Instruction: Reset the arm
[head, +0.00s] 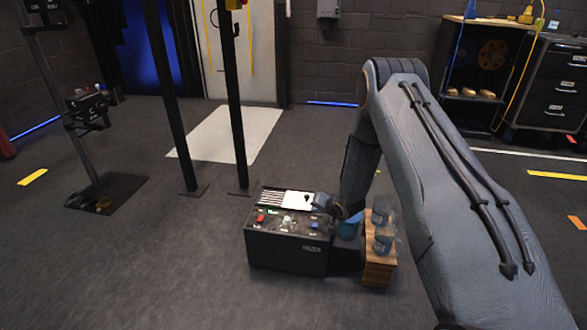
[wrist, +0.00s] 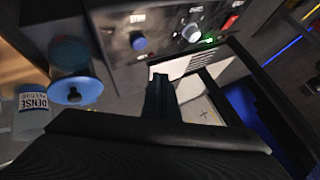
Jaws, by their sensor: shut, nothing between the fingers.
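My arm reaches down from the right in the head view. My gripper (head: 325,201) is above the right rear part of a black button box (head: 286,257). The box has a red button (head: 261,218) on the left, a pale one (head: 287,222) in the middle and a blue one (head: 314,224) on the right. In the wrist view my gripper (wrist: 160,84) is shut and empty. The blue button (wrist: 138,42), pale button (wrist: 191,33) and red button (wrist: 230,22) show there beyond the fingers, apart from them. A small green light glows near the pale button.
A wooden stand (head: 379,267) with clear containers (head: 383,240) is just right of the box. A blue round object (head: 349,226) sits between them, partly hidden. Black posts (head: 236,100) rise behind the box. Open floor lies to the left and front.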

